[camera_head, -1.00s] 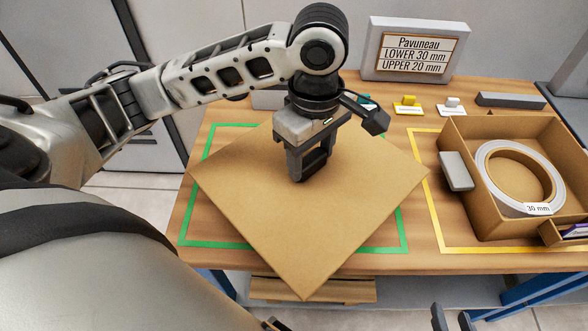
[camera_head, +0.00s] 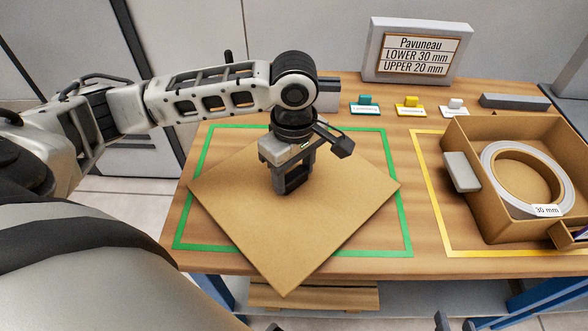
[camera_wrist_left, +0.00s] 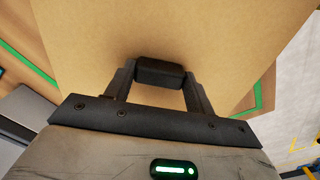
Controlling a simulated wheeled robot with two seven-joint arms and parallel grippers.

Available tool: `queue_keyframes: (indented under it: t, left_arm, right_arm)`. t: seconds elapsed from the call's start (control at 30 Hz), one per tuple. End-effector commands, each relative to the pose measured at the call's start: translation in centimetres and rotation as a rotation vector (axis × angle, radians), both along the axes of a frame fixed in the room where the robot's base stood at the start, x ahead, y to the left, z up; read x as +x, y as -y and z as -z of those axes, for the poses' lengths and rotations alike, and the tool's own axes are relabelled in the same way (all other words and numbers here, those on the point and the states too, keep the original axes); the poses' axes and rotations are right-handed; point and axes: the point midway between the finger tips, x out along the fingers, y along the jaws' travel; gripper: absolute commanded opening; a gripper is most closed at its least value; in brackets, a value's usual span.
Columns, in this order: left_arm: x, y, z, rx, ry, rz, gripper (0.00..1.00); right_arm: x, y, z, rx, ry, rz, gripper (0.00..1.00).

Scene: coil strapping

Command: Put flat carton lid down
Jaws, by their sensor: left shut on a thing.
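The flat carton lid (camera_head: 290,225) is a plain brown square, turned like a diamond over the green-outlined area (camera_head: 400,247) of the table. Its near corner reaches past the table's front edge. My left gripper (camera_head: 293,188) points down at the lid's middle and is shut on it. The lid looks flat; whether it touches the table cannot be told. In the left wrist view the lid (camera_wrist_left: 230,40) fills most of the picture beyond the fingers (camera_wrist_left: 160,75). Small dark tips (camera_head: 440,321) at the head view's bottom edge may belong to my right gripper.
An open carton (camera_head: 475,215) with a white coil (camera_head: 500,195) labelled 30 mm stands right, within a yellow outline (camera_head: 430,210). Teal (camera_head: 364,105), yellow (camera_head: 410,105) and white (camera_head: 454,107) tagged pieces and a sign (camera_head: 416,52) stand at the back.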

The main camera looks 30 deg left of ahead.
Motion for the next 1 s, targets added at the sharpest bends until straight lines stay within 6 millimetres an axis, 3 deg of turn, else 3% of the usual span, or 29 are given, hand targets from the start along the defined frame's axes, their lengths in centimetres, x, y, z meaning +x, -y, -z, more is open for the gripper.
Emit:
queue_keyframes:
  t: [0.07, 0.1, 0.17, 0.5, 0.67, 1.0]
  left_arm:
    - [0.0, 0.0, 0.1, -0.001, -0.001, 0.0, 0.31]
    - [0.0, 0.0, 0.2, 0.0, -0.001, 0.0, 0.62]
    - [0.0, 0.0, 0.2, 0.0, 0.0, 0.0, 0.76]
    - [0.0, 0.0, 0.0, 0.0, 0.002, 0.001, 0.76]
    - [0.1, 0.1, -2.6, -0.002, 0.003, 0.0, 0.76]
    - [0.1, 0.1, -9.7, -0.002, 0.003, 0.0, 0.76]
  right_arm:
    - [0.0, 0.0, -0.3, 0.0, 0.0, 0.0, 0.36]
    - [0.0, 0.0, -0.2, 0.0, 0.0, 0.0, 0.36]
    - [0.0, 0.0, -0.2, 0.001, 0.001, -0.001, 0.36]
    - [-0.1, 0.0, 0.5, -0.001, -0.005, -0.002, 0.36]
    - [0.0, -0.1, -0.5, 0.0, -0.005, -0.001, 0.36]
    - [0.2, 0.2, -1.3, -0.024, -0.01, -0.002, 0.36]
